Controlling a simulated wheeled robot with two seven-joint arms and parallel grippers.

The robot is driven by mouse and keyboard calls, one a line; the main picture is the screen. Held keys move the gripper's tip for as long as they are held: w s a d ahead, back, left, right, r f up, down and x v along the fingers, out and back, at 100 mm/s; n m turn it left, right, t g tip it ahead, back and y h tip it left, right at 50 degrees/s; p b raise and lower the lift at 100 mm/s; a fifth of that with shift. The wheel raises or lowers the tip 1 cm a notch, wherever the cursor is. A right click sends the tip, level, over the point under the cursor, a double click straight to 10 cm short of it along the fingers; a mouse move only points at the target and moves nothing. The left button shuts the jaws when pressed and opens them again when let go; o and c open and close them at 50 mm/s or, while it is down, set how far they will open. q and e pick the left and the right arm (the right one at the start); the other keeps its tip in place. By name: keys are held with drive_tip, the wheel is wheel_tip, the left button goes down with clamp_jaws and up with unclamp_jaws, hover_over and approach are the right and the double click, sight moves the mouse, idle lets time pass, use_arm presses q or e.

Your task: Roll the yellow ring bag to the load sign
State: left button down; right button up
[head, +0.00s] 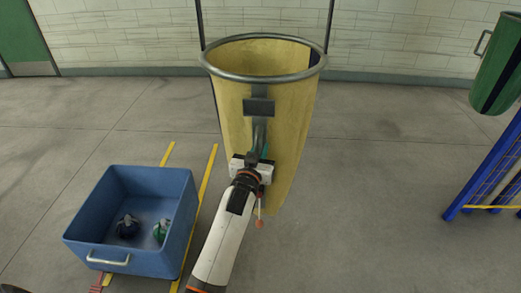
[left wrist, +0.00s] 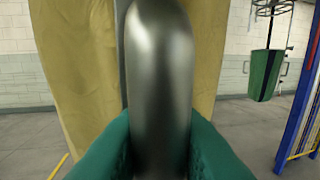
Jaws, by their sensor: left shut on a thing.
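The yellow ring bag (head: 292,125) hangs upright in the middle of the head view, its metal ring open at the top. A grey metal handle (head: 260,130) stands on its near side below a dark plate. My left gripper (head: 260,158) is shut on this handle. In the left wrist view the handle (left wrist: 160,70) fills the middle between my green fingertips (left wrist: 160,155), with the yellow cloth (left wrist: 75,70) behind it. The bag's lower end is partly hidden by my arm. No load sign can be made out. My right gripper is not in view.
A blue bin (head: 92,210) with small dark and green items stands at lower left, beside yellow floor lines (head: 207,185). A green bag (head: 497,70) hangs at upper right, above a blue rack (head: 487,175). The floor between is clear. A pale wall stands behind.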

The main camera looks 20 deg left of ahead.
use_arm(q)
drive_tip(key=c, duration=1.5)
unclamp_jaws()
drive_tip(key=shift+o, duration=1)
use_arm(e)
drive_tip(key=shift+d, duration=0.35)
use_arm(q)
drive_tip(key=s+d+b, duration=0.1)
drive_tip(key=s+b, duration=0.1)
drive_tip(key=s, duration=1)
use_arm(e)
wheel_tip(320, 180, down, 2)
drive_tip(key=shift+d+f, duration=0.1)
